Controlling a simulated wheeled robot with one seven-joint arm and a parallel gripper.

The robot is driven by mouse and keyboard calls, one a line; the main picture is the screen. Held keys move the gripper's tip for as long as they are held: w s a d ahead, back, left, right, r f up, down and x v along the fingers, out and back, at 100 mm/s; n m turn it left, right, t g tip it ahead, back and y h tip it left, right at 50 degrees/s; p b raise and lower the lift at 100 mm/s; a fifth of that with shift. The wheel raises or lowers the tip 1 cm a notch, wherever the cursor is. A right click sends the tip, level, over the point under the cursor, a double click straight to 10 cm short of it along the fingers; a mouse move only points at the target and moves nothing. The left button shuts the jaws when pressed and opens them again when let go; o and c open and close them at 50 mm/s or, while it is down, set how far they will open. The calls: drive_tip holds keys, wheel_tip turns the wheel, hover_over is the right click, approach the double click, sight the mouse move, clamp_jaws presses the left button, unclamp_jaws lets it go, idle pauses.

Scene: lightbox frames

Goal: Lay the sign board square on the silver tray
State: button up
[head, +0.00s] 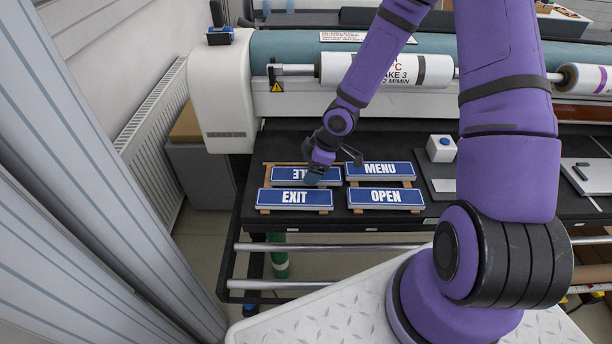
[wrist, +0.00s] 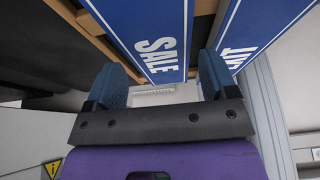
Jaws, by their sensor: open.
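Several blue sign boards with white letters lie on wooden strips on the black bench. The SALE board (head: 318,180) is partly hidden by my gripper (head: 318,171) and reads upside down in the head view. EXIT (head: 294,205), MENU (head: 381,177) and OPEN (head: 384,201) lie around it. In the wrist view, the SALE board (wrist: 150,28) lies just beyond and between the two blue fingertips of my gripper (wrist: 160,66), which is open and empty. I cannot tell if they touch it. A flat silver plate (head: 596,184), perhaps the silver tray, lies at the right with a small dark item on it.
A large roller machine (head: 270,60) runs along the back. Bare black bench surrounds the boards; metal rails (head: 330,247) run below its front edge.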

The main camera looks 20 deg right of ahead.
drive_tip(key=shift+x, duration=0.95)
drive_tip(key=c, duration=0.8)
drive_tip(key=shift+r, duration=0.1)
wheel_tip(320, 180, up, 10)
